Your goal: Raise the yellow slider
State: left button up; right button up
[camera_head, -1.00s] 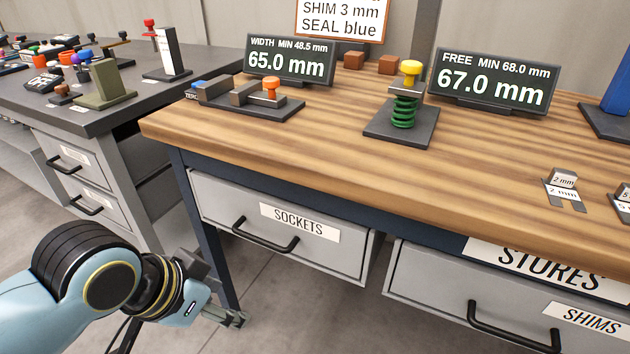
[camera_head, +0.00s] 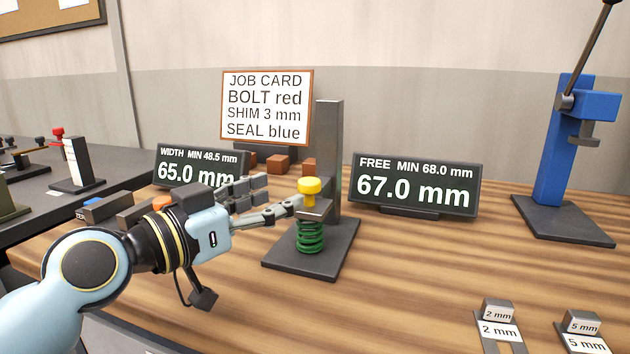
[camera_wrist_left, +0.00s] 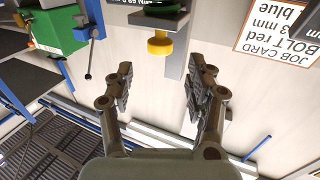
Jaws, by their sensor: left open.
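The yellow slider (camera_head: 309,187) is a round knob on a grey plate, above a green spring (camera_head: 310,236) on a dark stand with an upright post (camera_head: 330,150). My left gripper (camera_head: 283,195) is open, just left of the knob, with its fingers pointing toward it. In the left wrist view the yellow knob (camera_wrist_left: 160,43) shows upside down, beyond and roughly between the open fingertips (camera_wrist_left: 160,70). The fingers look apart from the knob, with nothing held. My right gripper is out of view.
A display (camera_head: 414,186) right of the stand reads FREE MIN 68.0 mm, 67.0 mm. A width display (camera_head: 200,168) stands behind my left gripper, and a job card (camera_head: 266,107) behind that. A blue press (camera_head: 556,150) stands far right. The bench middle is clear.

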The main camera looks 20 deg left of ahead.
aim_at(301, 187)
pick_arm(q)
jog(key=x, duration=0.7)
jog(key=shift+w, duration=0.15)
jog(key=shift+w+d+p, duration=0.2)
jog(key=shift+w+p, duration=0.1)
jog(key=c, duration=0.3)
jog(key=shift+a+f, duration=0.1)
jog(key=shift+a, duration=0.05)
jog(key=c, duration=0.5)
grip_shut()
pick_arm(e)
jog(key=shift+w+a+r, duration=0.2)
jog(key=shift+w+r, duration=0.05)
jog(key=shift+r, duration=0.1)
